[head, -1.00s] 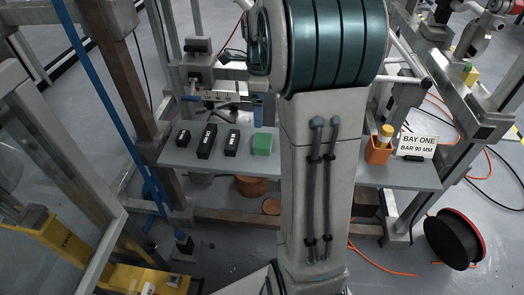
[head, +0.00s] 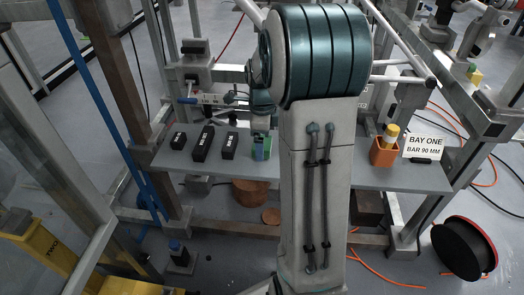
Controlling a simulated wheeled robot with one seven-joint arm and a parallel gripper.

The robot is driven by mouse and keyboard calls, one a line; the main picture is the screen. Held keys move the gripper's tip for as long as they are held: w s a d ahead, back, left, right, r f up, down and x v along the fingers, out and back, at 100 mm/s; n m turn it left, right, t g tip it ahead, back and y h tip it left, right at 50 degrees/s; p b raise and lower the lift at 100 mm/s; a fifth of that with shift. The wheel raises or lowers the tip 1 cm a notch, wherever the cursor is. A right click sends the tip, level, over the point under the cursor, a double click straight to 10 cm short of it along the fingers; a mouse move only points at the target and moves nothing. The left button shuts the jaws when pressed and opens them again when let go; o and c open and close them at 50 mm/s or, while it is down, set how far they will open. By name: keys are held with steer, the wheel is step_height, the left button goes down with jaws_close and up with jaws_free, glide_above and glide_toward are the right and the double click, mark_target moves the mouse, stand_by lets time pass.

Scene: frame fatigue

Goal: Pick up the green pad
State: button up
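The green pad (head: 267,147) stands on the grey shelf (head: 200,172), at the right end of a row of black blocks and just left of my arm's large link. It is partly covered now. My gripper (head: 260,138) is small in the head view and appears to be right at the pad, coming from above and behind. Its fingers are too small and too mixed with the pad to tell whether they are open or closed on it. The pad appears to be at shelf level.
Three black blocks (head: 203,143) stand left of the pad. An orange cup (head: 384,152) holding a yellow-topped item and a "BAY ONE BAR 90 MM" sign (head: 424,145) are on the shelf's right. Metal posts and a blue pole (head: 115,110) frame the shelf. A black reel (head: 463,247) stands on the floor.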

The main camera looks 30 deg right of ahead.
steer(key=shift+f, duration=0.75)
steer(key=c, duration=1.1)
steer(key=shift+r, duration=0.1)
steer(key=shift+c, duration=0.2)
steer(key=shift+r+p, duration=0.35)
steer(key=shift+r, duration=0.2)
step_height(320, 180, up, 3)
steer(key=shift+r+p, duration=0.1)
steer(key=shift+p, duration=0.8)
steer(key=s+d+r+p, duration=0.4)
steer(key=s+d+r, duration=0.2)
steer(key=s+d, duration=0.2)
steer(key=shift+s+r, duration=0.25)
steer(key=shift+r, duration=0.05)
